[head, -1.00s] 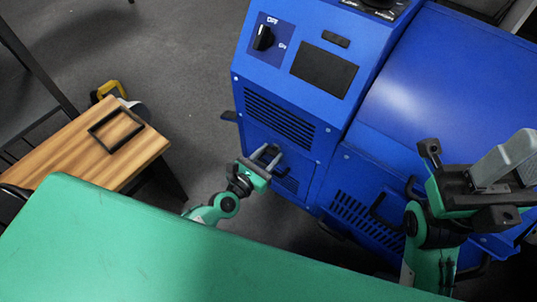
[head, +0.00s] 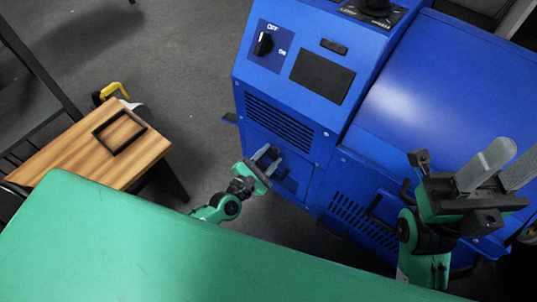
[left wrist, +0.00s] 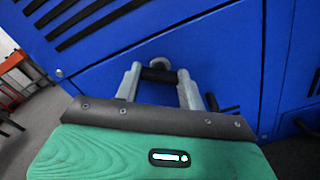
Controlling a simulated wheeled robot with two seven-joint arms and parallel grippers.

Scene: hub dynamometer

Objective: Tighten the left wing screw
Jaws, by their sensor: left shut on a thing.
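My left gripper (head: 268,158) is at the lower front panel of the blue machine (head: 300,125), below its slotted vent. In the left wrist view its two grey fingers are closed on a small dark piece, which I take to be the left wing screw (left wrist: 158,75). A rounded grey part shows just behind it. The fingers hide some of the screw, and its seating cannot be told. My right gripper (head: 497,168) is raised at the right, in front of the machine, with its two grey fingers apart and nothing between them.
A rotary switch (head: 264,43) and a dark screen (head: 322,76) are on the machine's upper face. A wooden table (head: 75,150) with a black frame (head: 119,131) stands at the left. Grey floor (head: 190,65) lies open between table and machine.

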